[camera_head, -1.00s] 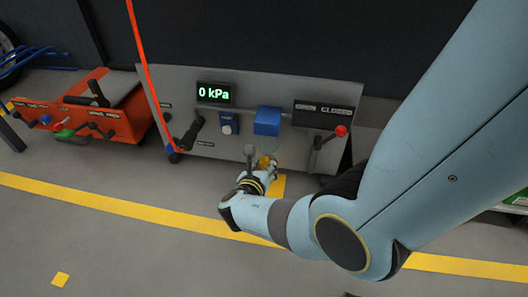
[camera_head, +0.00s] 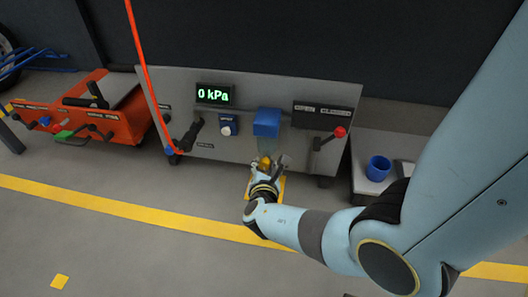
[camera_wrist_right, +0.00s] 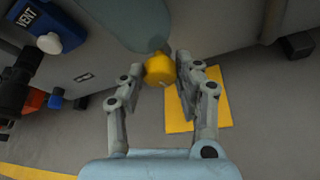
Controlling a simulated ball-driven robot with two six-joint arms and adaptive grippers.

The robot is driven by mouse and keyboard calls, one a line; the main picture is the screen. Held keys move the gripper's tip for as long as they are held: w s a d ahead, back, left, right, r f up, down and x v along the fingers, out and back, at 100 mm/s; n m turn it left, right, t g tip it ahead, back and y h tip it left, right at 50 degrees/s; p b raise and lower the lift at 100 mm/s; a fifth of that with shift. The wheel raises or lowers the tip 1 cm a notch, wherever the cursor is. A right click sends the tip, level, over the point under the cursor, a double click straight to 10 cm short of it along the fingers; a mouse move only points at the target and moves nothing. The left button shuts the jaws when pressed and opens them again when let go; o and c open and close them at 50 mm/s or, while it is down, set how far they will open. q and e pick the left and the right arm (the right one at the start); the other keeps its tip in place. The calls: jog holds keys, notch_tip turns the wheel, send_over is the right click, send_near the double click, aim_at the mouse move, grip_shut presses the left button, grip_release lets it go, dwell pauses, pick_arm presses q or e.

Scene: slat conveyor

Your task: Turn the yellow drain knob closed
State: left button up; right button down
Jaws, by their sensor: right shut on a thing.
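The yellow drain knob (camera_wrist_right: 159,69) sits low on the front of the grey panel, beneath a clear grey rounded part, and shows small in the head view (camera_head: 265,162). My right gripper (camera_wrist_right: 163,76) is shut on the knob, with one finger on each side of it. In the head view, my right gripper (camera_head: 268,172) comes in from the front, low at the panel. The knob's turn angle is hard to tell. My left gripper is in neither view.
The grey panel (camera_head: 180,90) carries a 0 kPa display (camera_head: 215,95), a blue box (camera_head: 267,122) and a red-tipped lever (camera_head: 330,137). A blue cup (camera_head: 378,168) stands on a grey box at right. An orange machine (camera_head: 112,128) stands at left.

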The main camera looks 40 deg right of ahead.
jog(key=shift+m+t, duration=0.4)
jog(key=shift+m, duration=0.3)
jog(key=c, duration=0.9)
grip_release()
jog(key=shift+c, duration=0.2)
jog(key=v, duration=0.7)
jog(key=shift+s, duration=0.3)
